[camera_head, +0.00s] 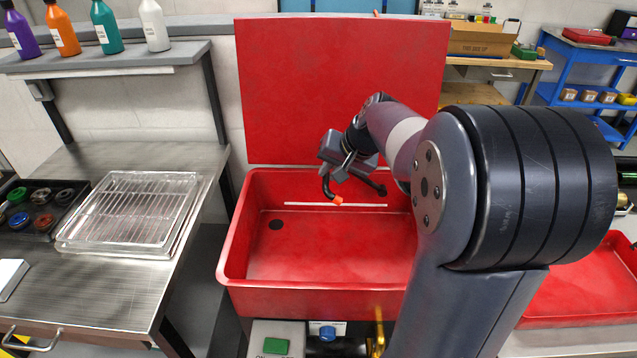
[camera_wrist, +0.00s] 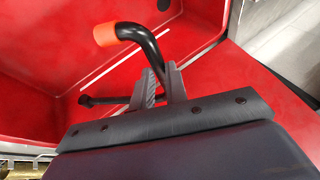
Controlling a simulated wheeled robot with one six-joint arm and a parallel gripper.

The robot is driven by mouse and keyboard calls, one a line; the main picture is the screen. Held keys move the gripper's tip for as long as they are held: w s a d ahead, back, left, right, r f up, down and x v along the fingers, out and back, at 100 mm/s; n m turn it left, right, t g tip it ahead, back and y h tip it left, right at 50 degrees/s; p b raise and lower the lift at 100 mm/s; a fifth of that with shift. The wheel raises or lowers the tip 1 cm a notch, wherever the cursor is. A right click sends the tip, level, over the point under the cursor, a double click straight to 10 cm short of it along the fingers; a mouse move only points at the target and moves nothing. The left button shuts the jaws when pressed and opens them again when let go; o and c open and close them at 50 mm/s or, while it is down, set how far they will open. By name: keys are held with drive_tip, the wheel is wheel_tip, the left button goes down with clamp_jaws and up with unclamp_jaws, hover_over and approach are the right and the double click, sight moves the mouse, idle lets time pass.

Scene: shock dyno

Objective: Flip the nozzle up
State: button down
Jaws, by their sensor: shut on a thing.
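The nozzle (camera_head: 326,186) is a bent black tube with an orange tip (camera_head: 338,200). It hangs over the red basin, and in the head view its tip points down and to the right. In the wrist view the nozzle (camera_wrist: 144,40) curves away from the jaws to its orange tip (camera_wrist: 104,35) at the upper left. My gripper (camera_head: 340,168) is at the back of the basin. In the wrist view my gripper (camera_wrist: 164,80) has its two grey fingers shut on the black tube. The part of the tube behind the fingers is hidden.
The red basin (camera_head: 232,240) has a raised red back panel (camera_head: 330,90) and a dark drain hole (camera_head: 276,225). A black rod end (camera_head: 378,189) shows beside my gripper. A steel bench with a wire-rack tray (camera_head: 135,210) stands left. The basin floor looks clear.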

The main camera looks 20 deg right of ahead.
drive_tip(key=s+d+r+m+t+y+b, duration=0.1)
drive_tip(key=d+y, duration=0.3)
drive_tip(key=d, duration=0.4)
drive_tip(key=s+d+r+m+t+y+b, duration=0.1)
drive_tip(key=s+d+r+t+y+b, duration=0.1)
drive_tip(key=d, duration=0.6)
wheel_tip(320, 180, up, 2)
drive_tip(key=shift+s+r+t+y, duration=0.15)
drive_tip(key=shift+s+t+y, duration=0.15)
drive_tip(key=shift+s+y, duration=0.75)
drive_tip(key=shift+s, duration=0.1)
drive_tip(key=c, duration=1.4)
unclamp_jaws()
drive_tip(key=shift+h, duration=0.25)
drive_tip(key=v, duration=1.1)
